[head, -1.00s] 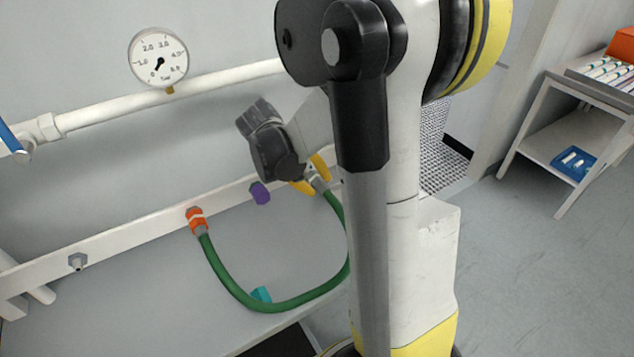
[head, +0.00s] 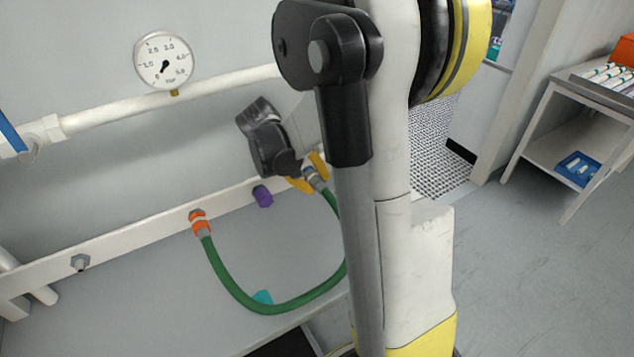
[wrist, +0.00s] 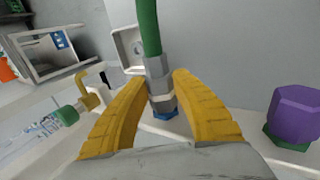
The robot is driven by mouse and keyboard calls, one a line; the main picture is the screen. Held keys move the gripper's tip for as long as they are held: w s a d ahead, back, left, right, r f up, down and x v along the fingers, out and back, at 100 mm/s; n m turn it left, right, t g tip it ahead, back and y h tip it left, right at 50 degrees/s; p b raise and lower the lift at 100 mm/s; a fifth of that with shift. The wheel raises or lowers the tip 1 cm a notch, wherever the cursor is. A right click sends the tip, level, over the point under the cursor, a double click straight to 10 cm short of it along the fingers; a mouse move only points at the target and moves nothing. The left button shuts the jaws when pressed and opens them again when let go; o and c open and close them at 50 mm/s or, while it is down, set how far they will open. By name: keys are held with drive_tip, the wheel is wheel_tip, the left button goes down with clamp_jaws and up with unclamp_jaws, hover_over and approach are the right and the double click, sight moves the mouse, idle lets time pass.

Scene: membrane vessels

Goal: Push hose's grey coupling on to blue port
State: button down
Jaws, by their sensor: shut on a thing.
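The green hose (head: 249,301) runs in a loop from an orange fitting on the wall rail to my gripper (head: 313,172). Its grey coupling (wrist: 158,82) is between my two yellow fingers, which are shut on it. In the wrist view my gripper (wrist: 161,76) has a finger on each side of the coupling. The blue port (wrist: 166,115) shows as a small blue edge right at the coupling's far end, and the two look in line. Most of the port is hidden, so I cannot tell how far the coupling sits on it.
The purple capped port (head: 263,196) is on the rail beside my gripper. The orange fitting (head: 199,220) and a bare grey port (head: 80,262) are further left. A gauge (head: 163,60) and pipe are above. A shelf trolley (head: 540,150) stands right.

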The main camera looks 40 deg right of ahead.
drive_tip(key=shift+w, duration=0.1)
drive_tip(key=c, duration=1.1)
unclamp_jaws()
drive_tip(key=shift+o, duration=0.2)
drive_tip(key=v, duration=1.2)
drive_tip(key=s+a+n+t+y, duration=0.1)
drive_tip(key=s+a+t+y, duration=0.2)
drive_tip(key=a, duration=0.7)
drive_tip(key=s+a+n+t+y, duration=0.1)
drive_tip(key=s+a+t, duration=0.4)
drive_tip(key=a, duration=0.5)
drive_tip(key=shift+s+f+n+t+y, duration=0.2)
drive_tip(key=shift+s+n+t+y, duration=0.1)
drive_tip(key=shift+s+y, duration=0.75)
